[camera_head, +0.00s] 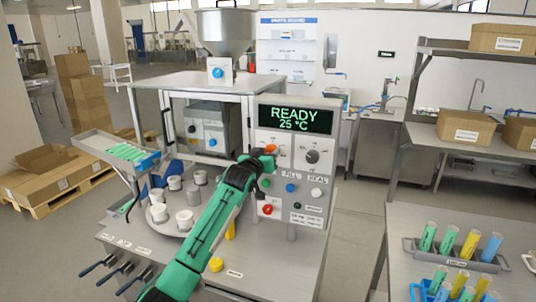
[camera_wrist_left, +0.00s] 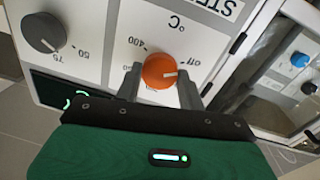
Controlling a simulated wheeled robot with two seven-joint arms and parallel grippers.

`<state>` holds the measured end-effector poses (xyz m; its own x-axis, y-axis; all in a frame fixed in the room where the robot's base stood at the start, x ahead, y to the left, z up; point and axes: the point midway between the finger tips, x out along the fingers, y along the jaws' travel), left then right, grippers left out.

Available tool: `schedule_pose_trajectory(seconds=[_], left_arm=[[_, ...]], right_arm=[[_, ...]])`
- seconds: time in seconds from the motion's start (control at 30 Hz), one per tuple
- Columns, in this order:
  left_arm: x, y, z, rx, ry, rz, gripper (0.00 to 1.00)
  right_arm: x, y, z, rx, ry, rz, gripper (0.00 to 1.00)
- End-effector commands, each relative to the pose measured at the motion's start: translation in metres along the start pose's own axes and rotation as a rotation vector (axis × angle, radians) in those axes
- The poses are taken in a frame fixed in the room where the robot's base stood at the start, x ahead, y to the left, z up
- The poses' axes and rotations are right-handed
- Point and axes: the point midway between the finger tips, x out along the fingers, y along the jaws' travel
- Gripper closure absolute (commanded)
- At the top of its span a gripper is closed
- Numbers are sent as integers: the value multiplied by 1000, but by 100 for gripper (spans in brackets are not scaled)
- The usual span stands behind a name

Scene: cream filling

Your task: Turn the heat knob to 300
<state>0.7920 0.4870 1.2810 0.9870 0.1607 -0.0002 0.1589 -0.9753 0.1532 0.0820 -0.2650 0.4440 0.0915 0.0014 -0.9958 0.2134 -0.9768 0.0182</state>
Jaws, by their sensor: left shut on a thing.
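The orange heat knob (camera_head: 270,149) is on the left side of the control panel (camera_head: 283,172), under a display (camera_head: 294,120) that reads READY and 25 °C. In the left wrist view the orange knob (camera_wrist_left: 160,71) sits between the two fingers of my left gripper (camera_wrist_left: 161,88), which is shut on it. Its white mark points right, near the "off" label; "400" shows on its other side. This view is upside down. In the head view my left gripper (camera_head: 256,158) reaches the panel and partly covers the area below the knob. My right gripper is out of view.
A dark grey knob (camera_wrist_left: 44,32) is beside the orange one; it also shows in the head view (camera_head: 312,157). Blue, white, green and red buttons (camera_head: 290,188) are lower on the panel. White cups (camera_head: 185,218) stand left of my arm. Coloured tubes (camera_head: 447,240) stand in a rack at right.

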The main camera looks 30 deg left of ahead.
Motion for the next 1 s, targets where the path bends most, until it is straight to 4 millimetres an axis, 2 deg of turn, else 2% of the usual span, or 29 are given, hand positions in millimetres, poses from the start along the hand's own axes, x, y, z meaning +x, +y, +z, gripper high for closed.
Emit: schedule_pose_trajectory(seconds=[0.37,1.0], left_arm=[[0,0,-2,145,-12,-2,83],[0,2,-3,734,-55,-9,83]], right_arm=[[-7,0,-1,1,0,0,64],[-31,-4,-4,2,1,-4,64]])
